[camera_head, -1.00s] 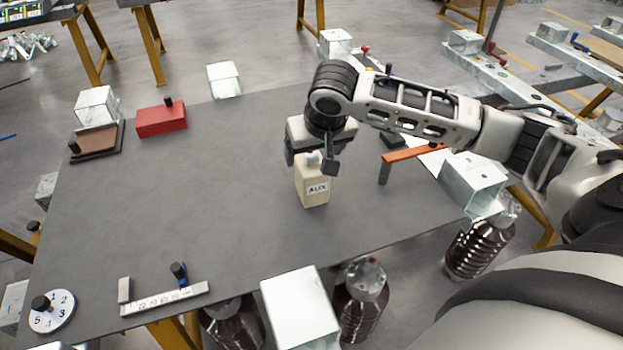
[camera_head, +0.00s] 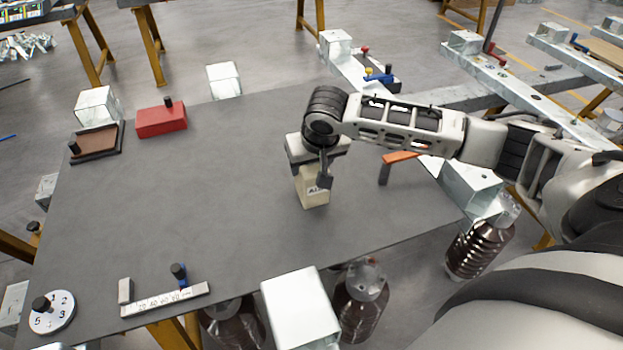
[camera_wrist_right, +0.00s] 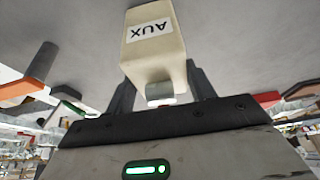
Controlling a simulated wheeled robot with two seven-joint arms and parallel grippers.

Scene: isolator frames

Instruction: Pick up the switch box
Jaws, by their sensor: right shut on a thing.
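The switch box, a cream block with a white AUX label (camera_head: 313,199), stands upright on the dark grey table (camera_head: 220,210), right of its middle. My right gripper (camera_head: 312,178) points down over it, with its fingers on both sides of the box's upper part, shut on it. One finger covers part of the label. In the right wrist view the box (camera_wrist_right: 155,50) sits between the two dark fingers, with a pale knob on its near end. I see no gap between box and table. My left gripper is not in view.
A red box with a black knob (camera_head: 161,121) and a brown tray (camera_head: 98,141) are at the far left. An orange-topped bracket (camera_head: 402,156) stands just right of the gripper. A ruler-like bar (camera_head: 165,299) and a numbered dial (camera_head: 52,311) lie near the front left. The table's middle left is clear.

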